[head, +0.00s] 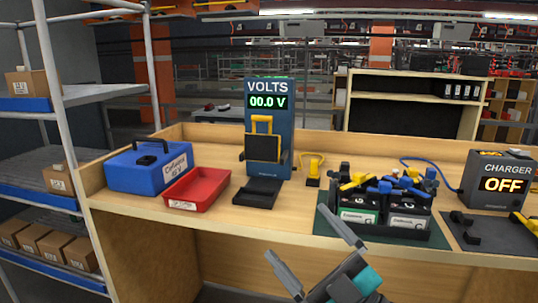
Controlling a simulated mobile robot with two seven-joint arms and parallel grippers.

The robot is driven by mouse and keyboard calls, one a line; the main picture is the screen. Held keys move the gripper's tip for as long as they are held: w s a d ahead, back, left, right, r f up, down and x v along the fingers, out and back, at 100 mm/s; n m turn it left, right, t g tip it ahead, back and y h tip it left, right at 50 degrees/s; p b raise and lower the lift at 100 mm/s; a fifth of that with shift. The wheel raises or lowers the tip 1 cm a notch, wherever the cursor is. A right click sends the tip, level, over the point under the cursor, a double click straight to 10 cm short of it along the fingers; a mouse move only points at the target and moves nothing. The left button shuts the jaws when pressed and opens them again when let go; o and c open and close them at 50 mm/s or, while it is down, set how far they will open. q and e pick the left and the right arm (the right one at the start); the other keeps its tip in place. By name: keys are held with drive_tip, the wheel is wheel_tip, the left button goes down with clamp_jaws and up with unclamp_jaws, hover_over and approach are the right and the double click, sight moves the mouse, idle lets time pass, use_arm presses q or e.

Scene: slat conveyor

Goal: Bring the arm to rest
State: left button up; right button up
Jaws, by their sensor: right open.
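My right gripper (297,232) comes in from the bottom, right of the middle, in the head view. Its two grey fingers are spread wide apart, with nothing held between them. It shows in front of the wooden workbench's (224,213) front edge. Its teal-marked wrist runs down out of the picture. My left gripper is not in view.
On the bench stand a blue box (130,171), a red tray (197,190), a voltmeter (281,146) reading 00.0 V, a black cradle (258,192), a dark green tray (435,236) with batteries and clamps, and a charger (485,172) showing OFF. A shelf rack (40,198) stands left.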

drive_tip(key=d+f+m+t+h, duration=0.2)
drive_tip(key=d+f+m+h, duration=0.3)
drive_tip(key=f+m+h, duration=0.55)
drive_tip(key=s+d+f+m+g+h, duration=0.2)
drive_tip(key=s+f, duration=0.4)
drive_tip(key=f, duration=0.6)
drive_tip(key=s+d+f+m+g+h, duration=0.3)
drive_tip(key=s+f, duration=0.4)
drive_tip(key=f, duration=0.5)
drive_tip(key=d+m+g, duration=0.1)
drive_tip(key=d+g, duration=0.1)
drive_tip(key=shift+s+g+h, duration=0.3)
drive_tip(key=shift+h, duration=0.05)
drive_tip(key=shift+w+d, duration=0.1)
